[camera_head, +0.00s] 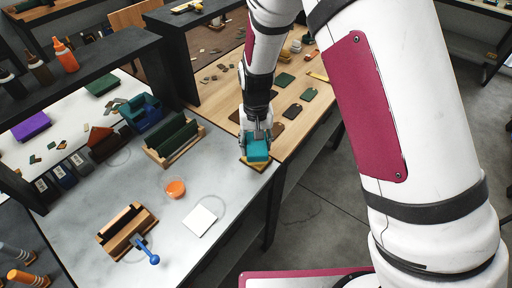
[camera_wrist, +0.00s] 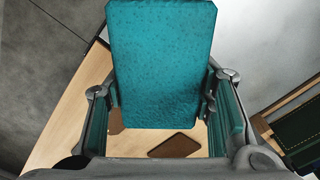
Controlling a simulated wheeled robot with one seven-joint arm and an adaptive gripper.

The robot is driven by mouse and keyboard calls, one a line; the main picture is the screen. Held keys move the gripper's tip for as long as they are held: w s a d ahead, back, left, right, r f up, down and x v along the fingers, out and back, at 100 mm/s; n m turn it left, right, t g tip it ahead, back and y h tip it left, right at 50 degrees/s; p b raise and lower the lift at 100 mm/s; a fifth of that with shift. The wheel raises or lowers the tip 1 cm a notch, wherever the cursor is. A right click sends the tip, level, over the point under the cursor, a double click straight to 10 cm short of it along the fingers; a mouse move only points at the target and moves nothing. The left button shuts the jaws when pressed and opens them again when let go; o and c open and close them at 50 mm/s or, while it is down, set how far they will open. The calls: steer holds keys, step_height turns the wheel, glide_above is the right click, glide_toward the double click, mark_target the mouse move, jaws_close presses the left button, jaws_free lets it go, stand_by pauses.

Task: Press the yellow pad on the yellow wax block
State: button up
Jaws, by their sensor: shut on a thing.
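My gripper (camera_head: 257,138) is shut on a teal block (camera_head: 258,151), near the right edge of the grey table. In the wrist view the block's speckled teal face (camera_wrist: 160,65) stands between the two fingers. A flat yellow-brown slab (camera_head: 256,166) shows at the block's lower edge in the head view. The block hides most of it, and I cannot tell whether the two touch. I cannot clearly make out a yellow pad or a yellow wax block. A small yellow strip (camera_head: 318,77) lies on the wooden table.
The wooden table (camera_head: 300,125) carries several dark tags. Grey table around the white square is clear.

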steer(key=shift+r+p, duration=0.65)
steer(key=shift+r, duration=1.65)
steer(key=w+d, duration=0.4)
steer(key=d, duration=0.5)
steer(key=w+d+b, duration=0.1)
steer(key=w+d, duration=0.4)
steer(key=d, duration=0.4)
steer(key=shift+f+m+b, duration=0.3)
steer(key=shift+f+m, duration=0.05)
steer(key=shift+m, duration=0.05)
